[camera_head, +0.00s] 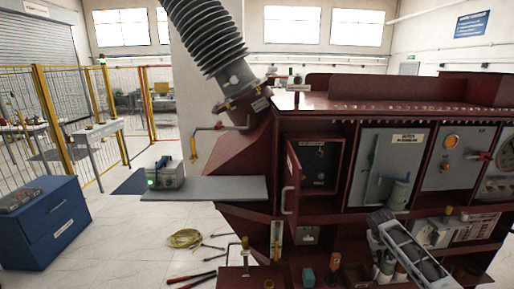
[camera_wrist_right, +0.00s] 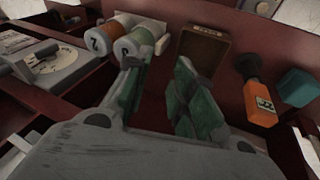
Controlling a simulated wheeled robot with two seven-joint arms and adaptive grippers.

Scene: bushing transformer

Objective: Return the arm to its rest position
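My right gripper (camera_head: 405,246) hangs in front of the lower shelf of the dark red transformer cabinet (camera_head: 345,108) in the head view. In the right wrist view its two green-padded fingers (camera_wrist_right: 160,92) are apart, with nothing between them. Beyond the fingers are white-faced cylinders (camera_wrist_right: 109,38), one marked 2, and a brown box (camera_wrist_right: 203,50). My left gripper is in neither view.
An orange and black tool (camera_wrist_right: 260,103) and a teal block (camera_wrist_right: 297,87) are on the shelf. The cabinet's small door (camera_head: 292,185) stands open. A grey side shelf (camera_head: 215,189) holds a grey device (camera_head: 168,177). Yellow cable (camera_head: 184,238) lies on the floor.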

